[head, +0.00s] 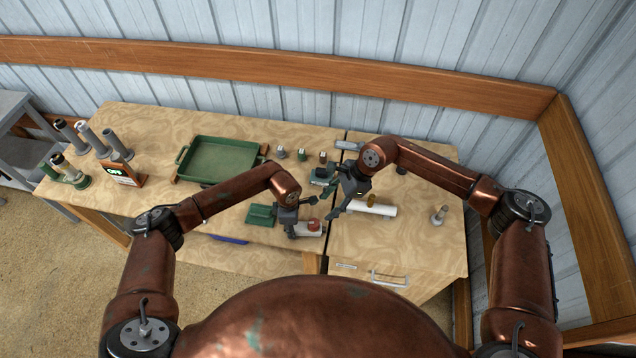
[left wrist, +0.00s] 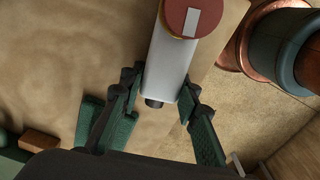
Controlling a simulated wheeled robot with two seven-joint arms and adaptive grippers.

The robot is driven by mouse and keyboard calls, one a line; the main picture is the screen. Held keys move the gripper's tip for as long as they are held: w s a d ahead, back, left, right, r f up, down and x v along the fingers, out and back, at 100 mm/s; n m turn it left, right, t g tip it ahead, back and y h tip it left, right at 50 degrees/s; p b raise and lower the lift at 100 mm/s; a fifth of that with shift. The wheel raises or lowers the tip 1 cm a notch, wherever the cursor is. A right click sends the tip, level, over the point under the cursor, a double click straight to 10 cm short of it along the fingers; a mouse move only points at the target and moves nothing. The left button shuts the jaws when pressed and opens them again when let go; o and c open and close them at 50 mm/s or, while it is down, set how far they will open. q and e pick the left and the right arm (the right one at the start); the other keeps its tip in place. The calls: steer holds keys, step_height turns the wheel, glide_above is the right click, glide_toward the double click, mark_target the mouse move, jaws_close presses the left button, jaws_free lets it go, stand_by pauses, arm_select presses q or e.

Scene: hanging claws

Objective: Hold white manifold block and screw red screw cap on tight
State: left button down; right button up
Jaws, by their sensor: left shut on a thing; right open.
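The white manifold block (head: 305,231) is at the front edge of the table. It also shows in the left wrist view (left wrist: 172,68) as a long white body with a dark stub at its near end. The red screw cap (head: 313,225) sits on top of the block's far end; the left wrist view shows the cap (left wrist: 190,17) with a pale bar on it. I cannot tell how tight it is. My left gripper (left wrist: 162,98) is shut on the block's near end. My right gripper (head: 328,202) is open and empty, above and beyond the cap, apart from it.
A white cylinder (head: 382,210) with a brass fitting (head: 371,200) lies right of my right gripper. A green tray (head: 222,160) and several small blocks stand behind. Green pieces (head: 261,214) lie left of the block.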

stand_by(0.3)
arm_select(q)
steer(key=c, duration=1.4)
jaws_free()
steer(key=shift+r, duration=0.1)
step_height(320, 180, up, 12)
steer(key=shift+f, duration=0.1)
